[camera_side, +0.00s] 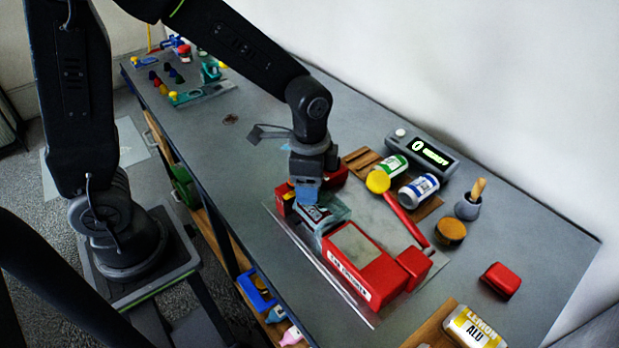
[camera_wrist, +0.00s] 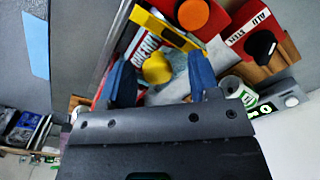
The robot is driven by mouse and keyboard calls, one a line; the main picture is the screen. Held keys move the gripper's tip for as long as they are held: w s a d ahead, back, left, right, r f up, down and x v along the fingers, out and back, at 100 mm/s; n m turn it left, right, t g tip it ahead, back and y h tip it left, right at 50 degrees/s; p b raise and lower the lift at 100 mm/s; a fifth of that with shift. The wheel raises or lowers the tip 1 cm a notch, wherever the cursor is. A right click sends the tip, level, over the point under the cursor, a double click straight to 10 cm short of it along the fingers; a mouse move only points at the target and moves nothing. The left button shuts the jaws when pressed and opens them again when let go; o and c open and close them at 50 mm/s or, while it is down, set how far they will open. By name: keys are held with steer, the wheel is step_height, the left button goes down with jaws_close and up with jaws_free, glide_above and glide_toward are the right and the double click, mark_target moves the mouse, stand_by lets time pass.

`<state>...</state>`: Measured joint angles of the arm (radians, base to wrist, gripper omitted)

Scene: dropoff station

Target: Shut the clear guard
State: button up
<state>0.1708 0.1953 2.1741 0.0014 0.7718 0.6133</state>
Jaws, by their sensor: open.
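The red can crusher (camera_side: 365,262) stands on a pale base plate in the side view. A clear, teal-tinted panel (camera_side: 331,212), which looks like the guard, shows at its far-left part, partly behind my gripper. I cannot tell its exact angle. My gripper (camera_side: 307,196) is low over that end of the crusher. In the wrist view my gripper (camera_wrist: 159,64) has its blue fingers apart. A yellow knob (camera_wrist: 156,68) shows between them; I cannot tell whether they touch it. A labelled can (camera_wrist: 143,46) shows just beyond the fingers.
A red lever (camera_side: 406,218) with a yellow ball end rises beside the crusher. A green can (camera_side: 390,167) and a blue can (camera_side: 418,190) lie on a wooden rack behind. A display box (camera_side: 430,154) stands at the back. The bench left of my gripper is mostly clear.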

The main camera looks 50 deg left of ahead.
step_height(320, 180, up, 14)
stand_by(0.5)
steer(key=shift+f, duration=0.1)
steer(key=s+a+n+t, duration=0.5)
steer(key=s+n, duration=0.4)
steer(key=s, duration=0.2)
steer(key=shift+s+a+r+t, duration=0.3)
steer(key=shift+s+r, duration=0.05)
